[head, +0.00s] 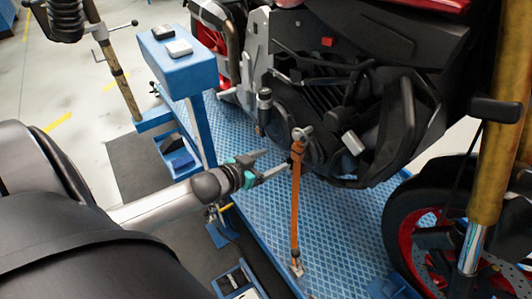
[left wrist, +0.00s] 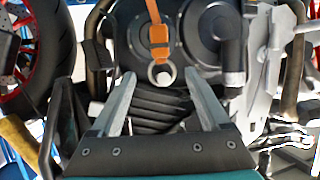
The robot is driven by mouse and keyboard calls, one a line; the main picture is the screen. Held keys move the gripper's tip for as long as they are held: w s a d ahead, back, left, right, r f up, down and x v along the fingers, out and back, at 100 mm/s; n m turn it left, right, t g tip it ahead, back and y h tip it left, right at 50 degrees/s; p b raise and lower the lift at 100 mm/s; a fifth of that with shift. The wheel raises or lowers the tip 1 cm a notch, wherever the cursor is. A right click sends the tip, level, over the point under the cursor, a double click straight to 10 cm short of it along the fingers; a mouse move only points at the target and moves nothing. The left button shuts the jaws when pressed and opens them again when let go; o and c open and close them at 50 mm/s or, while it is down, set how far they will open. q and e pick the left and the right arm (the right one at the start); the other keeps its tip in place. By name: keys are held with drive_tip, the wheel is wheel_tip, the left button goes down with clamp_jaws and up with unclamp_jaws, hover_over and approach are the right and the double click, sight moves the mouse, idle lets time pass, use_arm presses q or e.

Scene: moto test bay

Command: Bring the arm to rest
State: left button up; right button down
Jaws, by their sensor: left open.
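My left gripper (head: 278,161) reaches in from the left in the head view, beside the motorcycle's engine (head: 330,125). Its two grey fingers are spread apart, with nothing visibly clamped between them; they also show in the left wrist view (left wrist: 160,78). An orange strap (head: 295,205) runs from the blue platform up to a metal ring (head: 302,133) by the engine. In the left wrist view the ring (left wrist: 161,74) appears between the fingertips, but I cannot tell its depth from them. My right gripper is in neither view.
The motorcycle (head: 350,40) stands on a blue patterned platform (head: 340,235). A blue stand (head: 175,65) with two small blocks on top is behind my left arm. The front wheel (head: 430,235) and gold fork (head: 497,120) are at right. Grey floor lies open at far left.

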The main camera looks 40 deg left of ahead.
use_arm(q)
drive_tip(key=s+a+f+g+y, duration=0.1)
drive_tip(key=s+f+g, duration=0.2)
drive_tip(key=s+f, duration=0.5)
drive_tip(key=s+a+f+g+y, duration=0.15)
drive_tip(key=s+f, duration=0.35)
drive_tip(key=f, duration=0.7)
drive_tip(key=s+d+f+g, duration=0.3)
drive_tip(key=s+d+f, duration=0.2)
drive_tip(key=s, duration=0.6)
drive_tip(key=s+d+f+m+g, duration=0.1)
drive_tip(key=s+d+f+g, duration=0.3)
drive_tip(key=s+f, duration=0.6)
drive_tip(key=s+d, duration=0.2)
drive_tip(key=shift+s+d+h, duration=0.3)
drive_tip(key=shift+h, duration=0.05)
drive_tip(key=shift+g, duration=0.25)
